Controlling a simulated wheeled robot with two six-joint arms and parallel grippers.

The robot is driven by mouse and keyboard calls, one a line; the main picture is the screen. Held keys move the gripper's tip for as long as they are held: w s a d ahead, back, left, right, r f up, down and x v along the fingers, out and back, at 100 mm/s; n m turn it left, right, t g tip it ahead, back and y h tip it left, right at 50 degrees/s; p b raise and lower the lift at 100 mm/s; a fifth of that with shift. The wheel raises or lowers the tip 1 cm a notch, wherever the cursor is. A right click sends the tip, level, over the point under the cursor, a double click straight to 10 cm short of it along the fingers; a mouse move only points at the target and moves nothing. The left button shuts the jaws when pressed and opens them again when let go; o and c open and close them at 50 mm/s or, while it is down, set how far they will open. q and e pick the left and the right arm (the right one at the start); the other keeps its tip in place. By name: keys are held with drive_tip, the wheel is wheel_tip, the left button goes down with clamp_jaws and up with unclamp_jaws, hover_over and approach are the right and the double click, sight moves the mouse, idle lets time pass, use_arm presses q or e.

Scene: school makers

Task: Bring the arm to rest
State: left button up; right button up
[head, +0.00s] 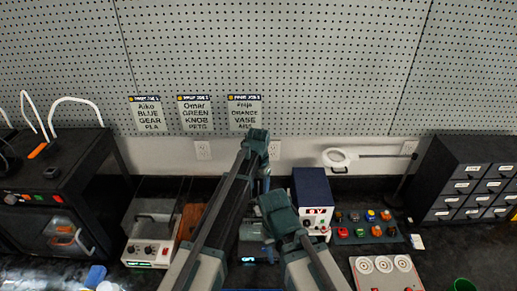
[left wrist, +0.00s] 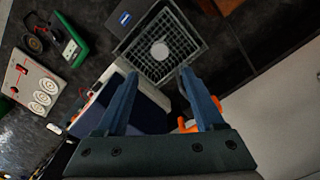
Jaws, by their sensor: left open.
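My left gripper (left wrist: 158,76) shows in the left wrist view with its two blue fingers apart and nothing between them. In the head view my left arm reaches up the middle and bends down at the top; the gripper end (head: 263,185) hangs there, partly hidden by my arm parts. My right arm shows low in the middle of the head view, but its gripper does not show.
A blue box with a red display (head: 311,190) stands close right of my arms. A grey-lidded device (head: 152,225) is at left. A black printer (head: 55,190) and a drawer cabinet (head: 465,180) flank the bench. A grid tray (left wrist: 182,62) lies beyond the fingertips.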

use_arm(q)
drive_tip(key=s+a+n, duration=0.8)
drive_tip(key=s+a, duration=0.9)
drive_tip(key=s, duration=0.4)
drive_tip(key=s+d+f+m+y+b, duration=0.1)
drive_tip(key=s+d+f+m+b, duration=0.3)
drive_tip(key=d+f+b, duration=0.4)
drive_tip(key=s+d+b, duration=0.1)
drive_tip(key=d, duration=0.2)
drive_tip(key=shift+s+f, duration=0.4)
